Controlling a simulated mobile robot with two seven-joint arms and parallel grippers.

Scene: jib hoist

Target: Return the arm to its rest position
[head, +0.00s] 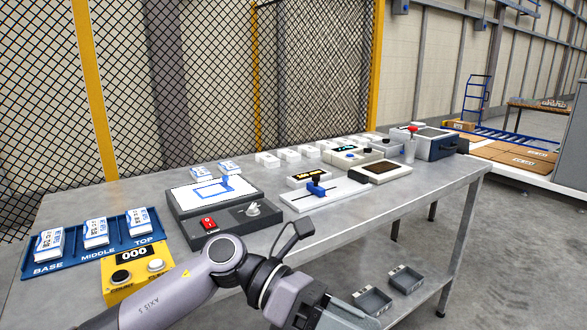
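My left arm comes in from the bottom left and reaches across the front edge of the table, bent at its wrist joints. Its gripper end (345,314) is low at the bottom of the head view, in front of the table and beside the grey bins below. The fingertips are cut off by the bottom edge, so I cannot see whether they are open or hold anything. My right arm and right gripper are not in view.
A grey metal table (330,228) carries a blue tray (75,256) with white packs, a yellow counter box (136,270) reading 000, a lit panel (212,192), a red switch (208,224) and several devices. Grey bins (373,300) sit on the lower shelf. Mesh fencing stands behind.

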